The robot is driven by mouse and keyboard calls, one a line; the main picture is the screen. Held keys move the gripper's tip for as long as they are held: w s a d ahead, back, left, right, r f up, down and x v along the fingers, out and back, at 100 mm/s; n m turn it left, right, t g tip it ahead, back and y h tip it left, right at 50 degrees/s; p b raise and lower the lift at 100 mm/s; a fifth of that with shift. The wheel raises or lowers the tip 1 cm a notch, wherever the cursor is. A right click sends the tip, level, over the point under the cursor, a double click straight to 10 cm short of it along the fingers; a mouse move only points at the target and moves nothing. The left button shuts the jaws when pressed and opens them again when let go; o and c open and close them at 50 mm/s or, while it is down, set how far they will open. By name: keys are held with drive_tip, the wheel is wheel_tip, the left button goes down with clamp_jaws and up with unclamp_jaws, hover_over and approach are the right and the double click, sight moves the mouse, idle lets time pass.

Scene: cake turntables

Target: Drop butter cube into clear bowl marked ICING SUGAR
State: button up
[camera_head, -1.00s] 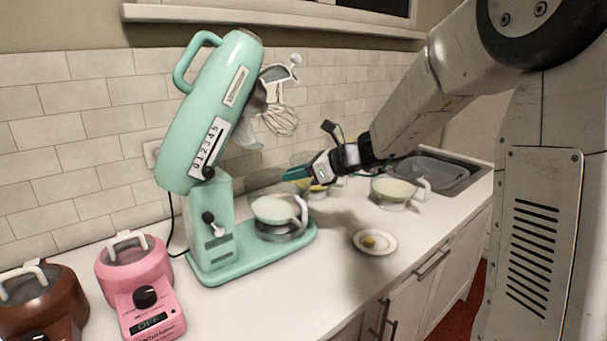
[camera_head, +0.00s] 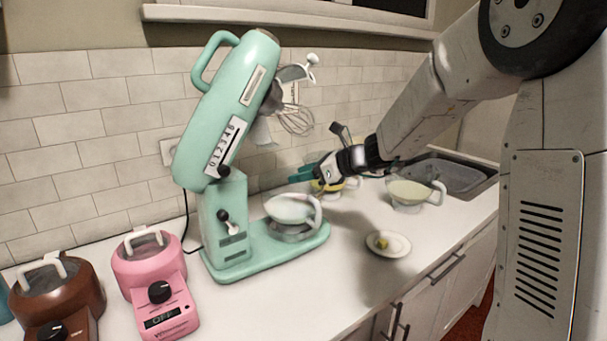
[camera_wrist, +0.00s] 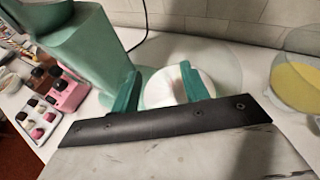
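A small yellow butter cube (camera_head: 382,243) lies on a white plate (camera_head: 399,250) near the counter's front edge. My gripper (camera_head: 303,173) is up and to the left of it, above the counter beside the mixer. Its two teal fingers stand apart with nothing held between them in the wrist view (camera_wrist: 160,85). A clear bowl with yellow contents (camera_head: 340,186) is partly hidden behind the gripper; it also shows at the right in the wrist view (camera_wrist: 297,85). A handled bowl with pale contents (camera_head: 411,193) stands to the right. No ICING SUGAR label is readable.
A mint mixer (camera_head: 215,130) with raised head and a bowl of white contents (camera_head: 292,208) stands close left of the gripper. A pink machine (camera_head: 155,285) and a brown one (camera_head: 60,300) are at left. A sink (camera_head: 455,177) is at far right. Counter around the plate is clear.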

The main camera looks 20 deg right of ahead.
drive_tip(key=v, duration=0.7)
drive_tip(key=shift+s+d+r, duration=0.2)
drive_tip(key=shift+s+d, duration=0.05)
drive_tip(key=s+a+f+n+g+h, duration=0.2)
drive_tip(key=s+f+n+g+h, duration=0.15)
drive_tip(key=s+n, duration=0.7)
drive_tip(key=s+a+f+n+g+h, duration=0.25)
drive_tip(key=s+n+g, duration=0.4)
drive_tip(key=s, duration=0.75)
drive_tip(key=s+d+r+n+t+h, duration=0.1)
drive_tip(key=s+n+h, duration=0.3)
drive_tip(key=s+n, duration=0.5)
drive_tip(key=s+d+t, duration=0.1)
drive_tip(key=s, duration=0.1)
drive_tip(key=shift+s+d+r, duration=0.15)
drive_tip(key=shift+s+r, duration=0.15)
drive_tip(key=shift+s, duration=0.05)
